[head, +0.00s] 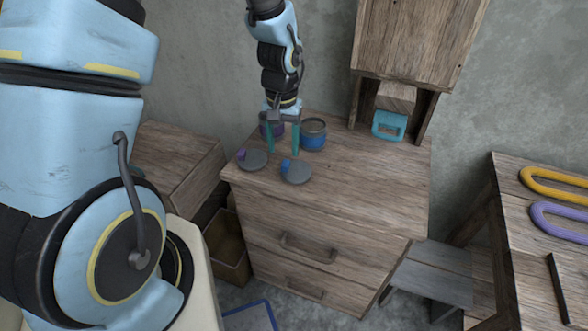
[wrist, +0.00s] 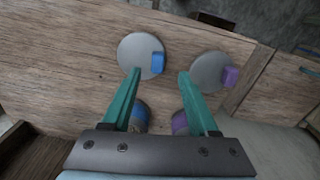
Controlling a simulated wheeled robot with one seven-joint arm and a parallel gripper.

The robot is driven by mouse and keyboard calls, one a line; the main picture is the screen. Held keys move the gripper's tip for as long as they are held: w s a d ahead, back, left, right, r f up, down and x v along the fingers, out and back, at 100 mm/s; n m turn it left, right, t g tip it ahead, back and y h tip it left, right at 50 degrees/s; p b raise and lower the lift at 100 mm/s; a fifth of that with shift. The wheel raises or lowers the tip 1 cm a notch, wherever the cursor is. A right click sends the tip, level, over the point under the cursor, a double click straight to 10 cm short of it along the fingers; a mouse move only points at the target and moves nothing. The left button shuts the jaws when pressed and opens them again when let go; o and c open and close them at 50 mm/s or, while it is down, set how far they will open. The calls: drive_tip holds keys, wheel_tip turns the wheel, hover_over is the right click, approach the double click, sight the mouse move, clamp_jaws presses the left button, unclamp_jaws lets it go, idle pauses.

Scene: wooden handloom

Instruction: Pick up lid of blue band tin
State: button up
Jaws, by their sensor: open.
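The lid with the blue knob (head: 297,172) lies flat on the wooden dresser top, in front of the blue band tin (head: 313,135). In the wrist view this grey round lid (wrist: 136,52) has its blue block knob at its right side. A second grey lid with a purple knob (head: 251,160) lies to its left in the head view. The purple band tin (head: 272,129) stands behind, partly hidden by my gripper. My gripper (head: 284,152) is open and empty, fingers pointing down. In the wrist view its teal fingertips (wrist: 160,74) appear on either side of the blue knob's lower end.
The dresser top (head: 370,180) is clear to the right of the lids. A teal object (head: 389,126) sits at the back under a wooden cabinet (head: 420,40). A bin (head: 228,248) stands on the floor at the left. A side table (head: 520,230) with yellow and purple loops stands at right.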

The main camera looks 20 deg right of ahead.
sight(285, 164)
drive_tip(key=f, duration=0.1)
drive_tip(key=f+p, duration=0.1)
drive_tip(key=f, duration=0.2)
drive_tip(key=shift+s+f+p, duration=0.1)
drive_tip(key=shift+s+p, duration=0.15)
drive_tip(key=shift+p, duration=0.05)
drive_tip(key=shift+d+f, duration=0.1)
drive_tip(key=shift+f, duration=0.5)
drive_tip(key=shift+c, duration=0.2)
clamp_jaws()
